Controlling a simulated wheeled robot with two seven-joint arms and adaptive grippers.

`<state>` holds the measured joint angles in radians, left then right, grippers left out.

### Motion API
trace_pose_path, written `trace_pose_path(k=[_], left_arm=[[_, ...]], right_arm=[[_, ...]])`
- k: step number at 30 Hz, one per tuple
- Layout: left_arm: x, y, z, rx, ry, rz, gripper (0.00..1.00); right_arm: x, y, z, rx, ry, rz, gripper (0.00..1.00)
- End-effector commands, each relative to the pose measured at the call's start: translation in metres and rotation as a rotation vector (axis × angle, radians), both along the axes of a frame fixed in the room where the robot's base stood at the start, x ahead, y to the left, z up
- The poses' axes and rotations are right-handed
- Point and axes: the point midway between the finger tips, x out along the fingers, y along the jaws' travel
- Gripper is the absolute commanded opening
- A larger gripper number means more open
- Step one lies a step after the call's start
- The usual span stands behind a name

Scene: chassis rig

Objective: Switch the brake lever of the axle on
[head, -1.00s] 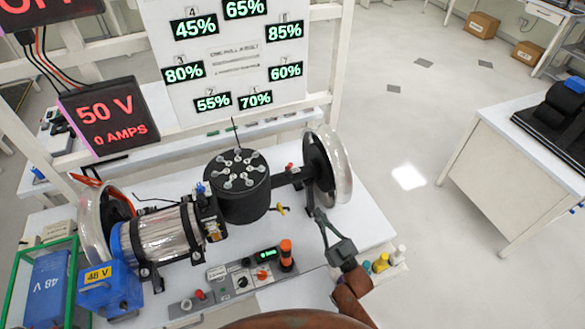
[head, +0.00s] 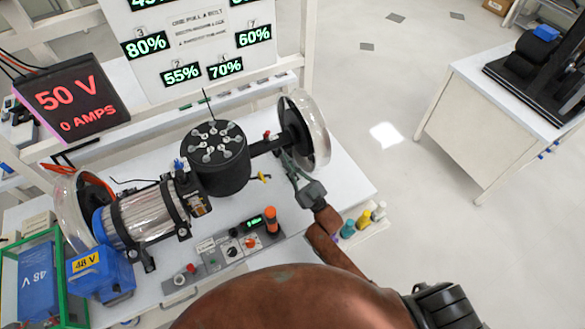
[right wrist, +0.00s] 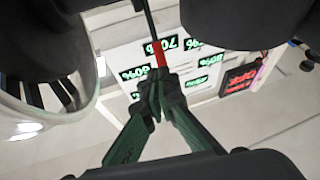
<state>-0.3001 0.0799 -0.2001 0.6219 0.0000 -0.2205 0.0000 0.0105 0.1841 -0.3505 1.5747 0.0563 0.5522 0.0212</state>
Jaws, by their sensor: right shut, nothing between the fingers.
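The axle (head: 268,145) runs from the black drum (head: 216,160) to the clear-rimmed wheel (head: 311,130) on the right. A small red-tipped lever (head: 267,134) stands up at the axle. In the right wrist view the red lever part (right wrist: 160,54) is on a dark rod just beyond my fingertips. My right gripper (head: 285,158) reaches up beside the axle, left of the wheel. Its green fingers (right wrist: 160,85) are closed together and hold nothing. I cannot tell whether the tips touch the lever. My left gripper is out of view.
A yellow handle (head: 264,177) sticks out below the drum. A motor (head: 148,215) and a control panel (head: 225,255) with an orange knob lie on the bench to the left. Small bottles (head: 363,219) stand at the right edge. Percentage displays hang behind.

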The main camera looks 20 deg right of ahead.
Motion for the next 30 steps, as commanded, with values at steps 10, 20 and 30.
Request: trace_pose_path(k=[10, 20, 30], left_arm=[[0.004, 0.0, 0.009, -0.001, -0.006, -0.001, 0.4], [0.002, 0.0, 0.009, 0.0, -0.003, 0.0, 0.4], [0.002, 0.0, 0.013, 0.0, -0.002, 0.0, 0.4]], right_arm=[[0.049, 0.022, 0.029, 0.002, 0.0, 0.001, 0.0], [0.06, 0.026, 0.033, 0.001, 0.001, -0.001, 0.0], [0.059, 0.024, 0.035, 0.0, 0.006, -0.004, 0.0]])
